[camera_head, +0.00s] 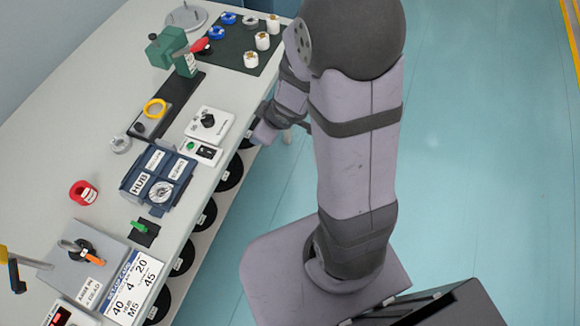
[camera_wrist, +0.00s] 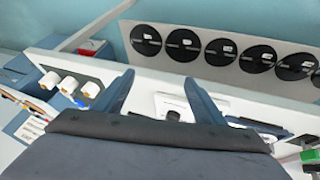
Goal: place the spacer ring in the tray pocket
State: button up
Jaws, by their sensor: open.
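A blue tray block (camera_head: 136,195) with white labels, one reading HUB, sits mid-table in the head view. A round grey metal part (camera_head: 160,192) lies in its front right area. A small grey ring (camera_head: 121,144) lies loose on the table behind the tray; it may be the spacer ring, but no label confirms this. My gripper (camera_wrist: 159,76) is open and empty in the wrist view, its two fingers apart. In the head view my arm's end is at the table's right edge, right of the tray, apart from both; its fingertips are hard to see there.
A red ring (camera_head: 84,192), a yellow ring (camera_head: 154,108) on a grey fixture, and a white knob box (camera_head: 208,125) surround the tray. A green clamp stand (camera_head: 168,47) rises behind. A dark mat (camera_head: 236,56) holds rings and white cylinders. Black reels (camera_wrist: 184,45) hang below the edge.

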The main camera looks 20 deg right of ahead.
jog(key=s+r+m+g, duration=0.2)
jog(key=s+m+g, duration=0.1)
jog(key=s, duration=0.5)
jog(key=s+r+m+g+h, duration=0.1)
jog(key=s+r+m+g, duration=0.2)
jog(key=s, duration=0.6)
jog(key=shift+s+m, duration=0.15)
jog(key=shift+m, duration=0.75)
jog(key=shift+r+p, duration=0.4)
jog(key=shift+p, duration=0.1)
